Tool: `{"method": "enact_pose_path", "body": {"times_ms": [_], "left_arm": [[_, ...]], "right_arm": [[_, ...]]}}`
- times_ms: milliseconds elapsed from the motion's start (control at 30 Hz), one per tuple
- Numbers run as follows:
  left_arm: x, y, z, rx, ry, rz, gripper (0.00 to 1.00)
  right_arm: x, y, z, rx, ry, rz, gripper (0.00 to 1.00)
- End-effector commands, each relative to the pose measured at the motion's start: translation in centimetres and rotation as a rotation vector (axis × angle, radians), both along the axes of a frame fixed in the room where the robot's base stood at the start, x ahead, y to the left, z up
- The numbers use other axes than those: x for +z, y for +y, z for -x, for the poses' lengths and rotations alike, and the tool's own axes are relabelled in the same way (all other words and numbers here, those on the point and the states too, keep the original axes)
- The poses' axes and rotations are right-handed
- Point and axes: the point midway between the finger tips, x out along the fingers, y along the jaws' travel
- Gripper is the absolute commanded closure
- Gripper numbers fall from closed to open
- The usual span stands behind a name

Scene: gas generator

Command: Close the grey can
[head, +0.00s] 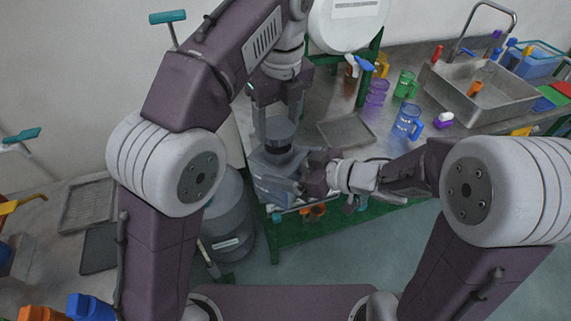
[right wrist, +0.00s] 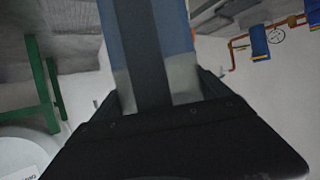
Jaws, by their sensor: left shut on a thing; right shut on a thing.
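The grey can (head: 268,178), blue-grey and boxy, is at the near edge of the metal counter in the head view. A dark round cap (head: 279,132) is at its top; whether it is seated on the neck I cannot tell. My left gripper (head: 280,120) points straight down from above and is shut on the cap. My right gripper (head: 299,182) comes from the right and is shut on the grey can's side. In the right wrist view, a blue-grey body with a dark band (right wrist: 150,45), apparently the can, fills the space between the fingers.
A shallow tray (head: 346,131) lies right of the can. Purple (head: 376,94), blue (head: 407,122) and green (head: 405,85) mugs stand farther right, before a metal sink (head: 478,92). A large grey drum (head: 229,225) stands below left. Dark trays lie on the left counter.

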Motion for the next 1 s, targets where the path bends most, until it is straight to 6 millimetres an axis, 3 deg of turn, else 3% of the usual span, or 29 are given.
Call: {"method": "enact_pose_path", "body": {"times_ms": [233, 1000], "left_arm": [[-1.6, 0.0, 0.0, 0.0, -0.001, 0.001, 0.75], [-2.0, 0.0, 0.0, 0.0, 0.001, -0.001, 0.75]], "right_arm": [[0.2, 0.0, -0.1, 0.0, -0.005, -0.003, 0.86], [0.2, 0.0, -0.1, 0.001, -0.004, -0.003, 0.86]]}}
